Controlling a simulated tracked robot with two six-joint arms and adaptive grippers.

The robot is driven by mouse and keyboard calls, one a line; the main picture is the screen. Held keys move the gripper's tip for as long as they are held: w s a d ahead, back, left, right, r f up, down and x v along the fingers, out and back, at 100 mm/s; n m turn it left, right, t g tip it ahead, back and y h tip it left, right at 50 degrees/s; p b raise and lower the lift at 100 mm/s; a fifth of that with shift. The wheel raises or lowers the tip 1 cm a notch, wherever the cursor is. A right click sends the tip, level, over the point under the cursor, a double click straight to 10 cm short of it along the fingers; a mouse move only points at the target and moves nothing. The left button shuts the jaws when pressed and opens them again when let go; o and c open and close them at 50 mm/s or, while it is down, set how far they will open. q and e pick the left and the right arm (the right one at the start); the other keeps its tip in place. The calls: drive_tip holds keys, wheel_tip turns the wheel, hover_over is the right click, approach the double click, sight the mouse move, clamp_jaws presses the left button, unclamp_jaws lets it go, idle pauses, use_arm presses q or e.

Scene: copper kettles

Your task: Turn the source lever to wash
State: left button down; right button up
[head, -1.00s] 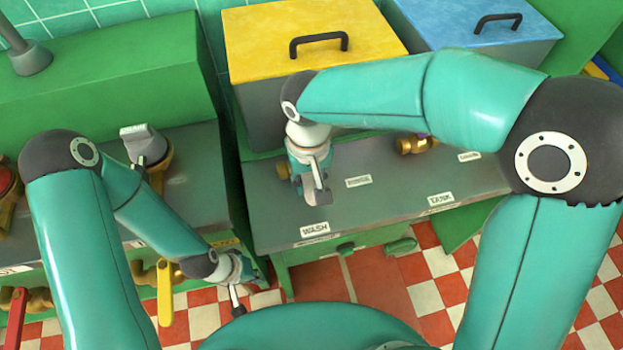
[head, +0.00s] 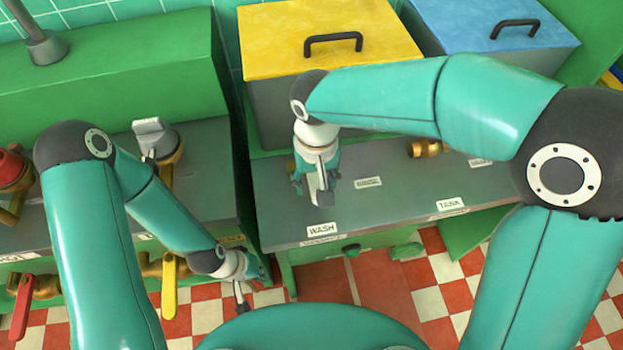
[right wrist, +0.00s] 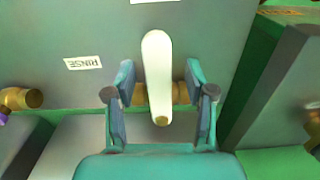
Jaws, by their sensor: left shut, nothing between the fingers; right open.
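The source lever (right wrist: 158,70) is a pale, rounded handle on a brass valve body (right wrist: 140,94). In the right wrist view it stands between the fingers of my right gripper (right wrist: 159,98), which is open, with a finger on each side; I cannot tell whether either touches it. In the head view my right gripper (head: 317,178) hides most of the valve, and the grey lever tip (head: 323,197) points toward the WASH label (head: 322,230). The RINSE label (head: 368,182) lies to its right. My left gripper (head: 240,296) is shut and empty, low at the left bench's front.
A yellow-lidded box (head: 330,50) and a blue-lidded box (head: 510,35) stand behind the bench. Another brass valve (head: 425,148) and the TANK label (head: 450,204) lie to the right. A yellow lever (head: 170,285) hangs beside my left gripper. A red lever (head: 21,308) hangs farther left.

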sight(315, 186)
drive_tip(key=shift+r, duration=0.45)
wheel_tip(315, 186, up, 11)
idle(0.6)
